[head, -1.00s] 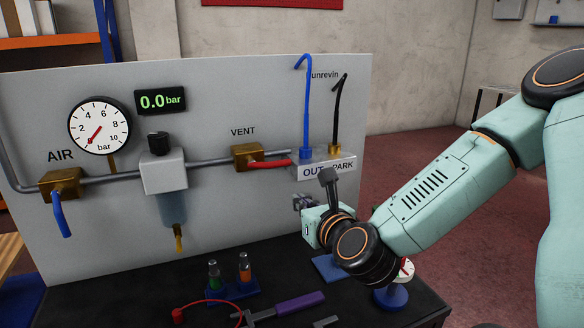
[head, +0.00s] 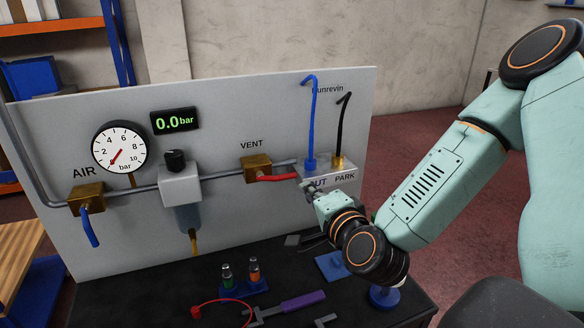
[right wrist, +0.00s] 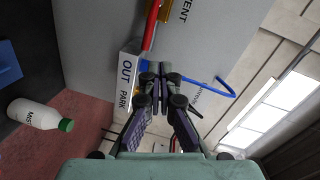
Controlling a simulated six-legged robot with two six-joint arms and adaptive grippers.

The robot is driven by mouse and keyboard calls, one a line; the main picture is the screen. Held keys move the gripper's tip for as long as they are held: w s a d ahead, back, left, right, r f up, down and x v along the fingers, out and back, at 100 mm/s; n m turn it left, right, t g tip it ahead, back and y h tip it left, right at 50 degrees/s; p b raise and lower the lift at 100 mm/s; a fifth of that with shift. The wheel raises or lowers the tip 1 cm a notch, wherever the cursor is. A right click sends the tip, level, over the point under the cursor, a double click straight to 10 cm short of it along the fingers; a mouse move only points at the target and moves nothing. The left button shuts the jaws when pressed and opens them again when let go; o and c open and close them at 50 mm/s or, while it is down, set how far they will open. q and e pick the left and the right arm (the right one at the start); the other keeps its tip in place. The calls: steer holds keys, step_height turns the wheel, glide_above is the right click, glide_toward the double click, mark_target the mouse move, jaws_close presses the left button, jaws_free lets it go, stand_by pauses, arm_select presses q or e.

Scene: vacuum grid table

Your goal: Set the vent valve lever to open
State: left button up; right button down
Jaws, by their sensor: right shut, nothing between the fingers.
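The vent valve has a brass body (head: 256,168) on the grey panel's pipe, under the word VENT. Its red lever (head: 277,178) points right, roughly along the pipe, toward the OUT/PARK block. The red lever also shows at the top of the right wrist view (right wrist: 151,25). My right gripper (head: 309,187) is in front of the OUT/PARK block, to the right of the lever's end. Its fingers (right wrist: 157,68) are together with nothing between them, apart from the lever. My left gripper is not in view.
The OUT/PARK block (head: 321,173) holds a blue hose (head: 313,115) and a black hose (head: 342,125) close to my right gripper. The air valve (head: 86,198), gauge (head: 119,147) and 0.0 bar display (head: 175,120) are further left. A purple-handled tool (head: 301,302) lies on the black table.

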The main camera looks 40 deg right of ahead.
steer(key=w+d+f+n+b, duration=0.2)
steer(key=w+d+n+b, duration=0.1)
steer(key=w+n+b, duration=0.7)
steer(key=shift+w+n+t+h, duration=0.2)
steer(key=shift+n+t+h, duration=0.15)
steer(key=shift+n, duration=2.05)
steer(key=shift+a, duration=0.1)
